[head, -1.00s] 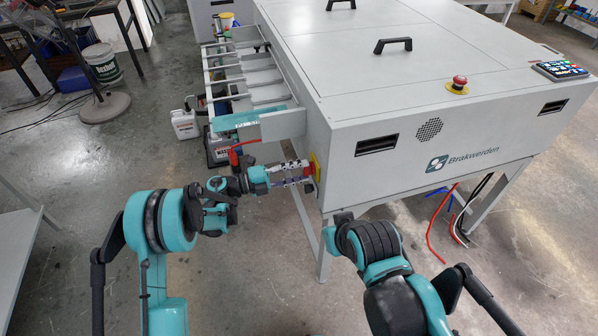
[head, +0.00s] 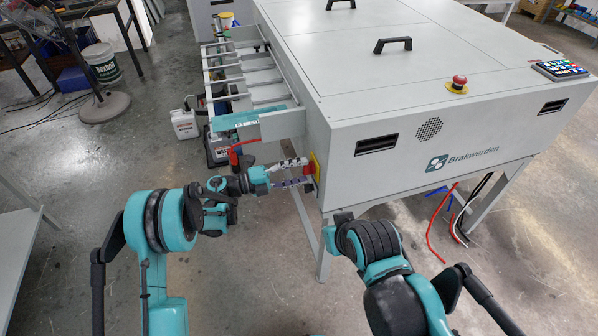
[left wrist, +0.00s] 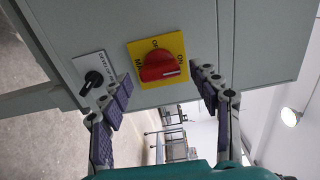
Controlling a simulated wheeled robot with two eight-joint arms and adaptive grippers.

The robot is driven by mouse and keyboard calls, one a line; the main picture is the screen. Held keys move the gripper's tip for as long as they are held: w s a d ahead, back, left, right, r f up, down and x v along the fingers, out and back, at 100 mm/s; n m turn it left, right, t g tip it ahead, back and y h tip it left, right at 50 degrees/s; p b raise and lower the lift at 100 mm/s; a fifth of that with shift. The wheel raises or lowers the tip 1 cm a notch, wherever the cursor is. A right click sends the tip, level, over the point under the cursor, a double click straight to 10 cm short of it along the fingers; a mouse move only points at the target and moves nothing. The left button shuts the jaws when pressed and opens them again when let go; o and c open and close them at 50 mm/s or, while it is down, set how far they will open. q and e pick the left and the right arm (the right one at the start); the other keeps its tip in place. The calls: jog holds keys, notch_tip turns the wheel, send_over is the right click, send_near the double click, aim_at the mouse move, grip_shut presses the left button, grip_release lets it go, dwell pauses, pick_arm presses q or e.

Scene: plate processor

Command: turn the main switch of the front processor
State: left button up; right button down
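The main switch is a red rotary knob (left wrist: 160,67) on a yellow plate (left wrist: 174,45), on the side of the grey front processor (head: 350,110). In the head view the switch (head: 310,168) shows near the processor's front left corner. My left gripper (head: 300,172) is open in front of it, its two fingers pointing at the plate. In the left wrist view the fingers of the left gripper (left wrist: 163,90) stand apart, one on each side of the knob, with gaps visible. The knob's white mark points right.
A small black switch (left wrist: 93,79) on a white label sits left of the main switch in the wrist view. A red emergency button (head: 459,82) and a keypad (head: 560,69) are on the processor's top. A white jug (head: 184,124) stands on the floor behind my left arm.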

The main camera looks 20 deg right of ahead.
pick_arm(q)
jog(key=shift+a, duration=0.1)
jog(key=a, duration=1.1)
jog(key=shift+s+a, duration=0.2)
jog(key=shift+a, duration=0.2)
